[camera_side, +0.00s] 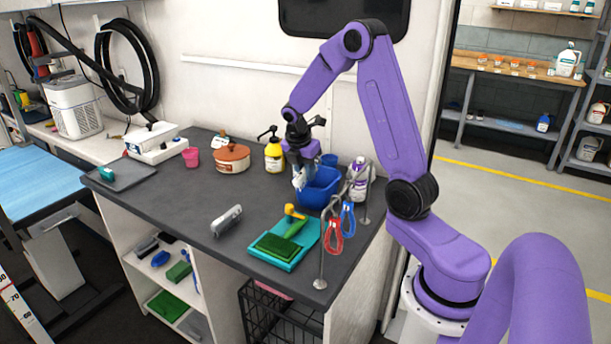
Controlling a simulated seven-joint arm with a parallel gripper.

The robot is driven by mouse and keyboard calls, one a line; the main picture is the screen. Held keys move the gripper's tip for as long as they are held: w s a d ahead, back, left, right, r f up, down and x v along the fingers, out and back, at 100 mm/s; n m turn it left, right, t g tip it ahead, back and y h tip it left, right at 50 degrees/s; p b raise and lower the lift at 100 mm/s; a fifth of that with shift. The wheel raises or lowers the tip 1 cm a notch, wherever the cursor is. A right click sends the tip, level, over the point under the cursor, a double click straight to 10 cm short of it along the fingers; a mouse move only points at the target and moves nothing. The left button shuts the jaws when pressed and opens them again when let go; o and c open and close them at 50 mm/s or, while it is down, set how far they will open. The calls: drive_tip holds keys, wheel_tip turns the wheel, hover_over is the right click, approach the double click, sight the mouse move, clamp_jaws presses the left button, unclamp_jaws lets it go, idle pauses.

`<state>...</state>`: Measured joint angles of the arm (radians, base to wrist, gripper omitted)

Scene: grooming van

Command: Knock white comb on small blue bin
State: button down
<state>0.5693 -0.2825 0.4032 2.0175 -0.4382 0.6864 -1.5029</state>
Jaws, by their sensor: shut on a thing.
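The small blue bin (322,193) stands on the dark counter, towards its back right. My gripper (301,172) points down at the bin's left side and is shut on a small white thing, which looks like the white comb (299,181). The comb is at or just above the bin's near left rim. I cannot tell whether it touches the rim. The fingers and the comb's upper part are hard to make out at this size.
A teal tray (283,246) and a grey brush-like thing (226,220) lie in front.

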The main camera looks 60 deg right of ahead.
drive_tip(key=shift+r, duration=2.55)
drive_tip(key=shift+f, duration=0.1)
drive_tip(key=shift+f, duration=2.15)
drive_tip(key=shift+f, duration=1.3)
idle(1.0)
drive_tip(key=shift+r, duration=0.1)
drive_tip(key=shift+r, duration=3.4)
